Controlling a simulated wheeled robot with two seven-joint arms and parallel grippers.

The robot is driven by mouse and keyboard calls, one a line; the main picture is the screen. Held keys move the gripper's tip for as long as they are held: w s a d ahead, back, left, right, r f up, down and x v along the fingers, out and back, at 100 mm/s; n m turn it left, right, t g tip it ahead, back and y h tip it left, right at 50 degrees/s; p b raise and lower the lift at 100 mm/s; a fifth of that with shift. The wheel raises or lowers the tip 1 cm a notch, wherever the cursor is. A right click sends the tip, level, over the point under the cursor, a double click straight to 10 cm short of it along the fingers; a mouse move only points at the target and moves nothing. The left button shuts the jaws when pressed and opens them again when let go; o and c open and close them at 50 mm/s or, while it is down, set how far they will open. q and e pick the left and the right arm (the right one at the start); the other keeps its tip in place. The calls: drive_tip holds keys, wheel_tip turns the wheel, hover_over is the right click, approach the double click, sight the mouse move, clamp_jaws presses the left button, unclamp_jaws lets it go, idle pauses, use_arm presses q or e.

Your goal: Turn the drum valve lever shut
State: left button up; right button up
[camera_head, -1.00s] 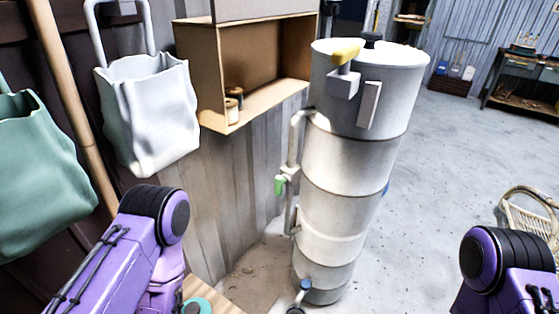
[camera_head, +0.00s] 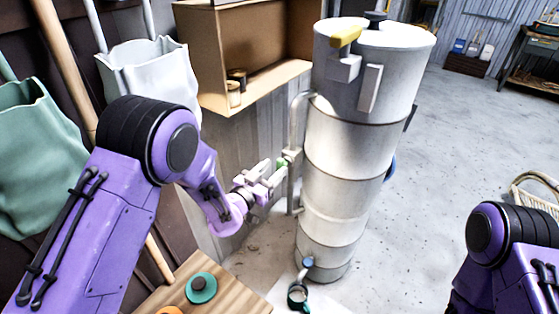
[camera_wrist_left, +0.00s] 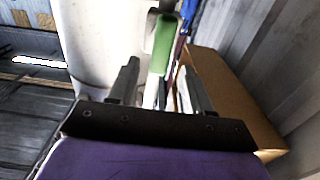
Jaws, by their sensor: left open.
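The tall white drum (camera_head: 345,150) stands on the floor, with a thin pipe (camera_head: 294,125) down its left side. A green valve lever (camera_head: 281,163) sits on that pipe; it also shows in the left wrist view (camera_wrist_left: 163,38). My left gripper (camera_head: 272,174) is at the lever, with its fingers partly overlapping the view of it. In the left wrist view the open fingers (camera_wrist_left: 158,72) stand on either side of the lever's line. I cannot tell whether they touch it. My right gripper is out of view.
A wooden shelf box (camera_head: 213,95) hangs behind, left of the drum. White (camera_head: 135,65) and green (camera_head: 35,150) bags hang at left. A wooden board (camera_head: 235,292) with a teal round piece (camera_head: 201,288) lies in front. The floor at right is mostly open.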

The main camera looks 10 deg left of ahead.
sight(278, 165)
use_arm(q)
drive_tip(key=x, duration=0.3)
drive_tip(key=shift+d, duration=0.2)
drive_tip(key=shift+w+d, duration=0.1)
drive_tip(key=shift+w, duration=0.35)
clamp_jaws()
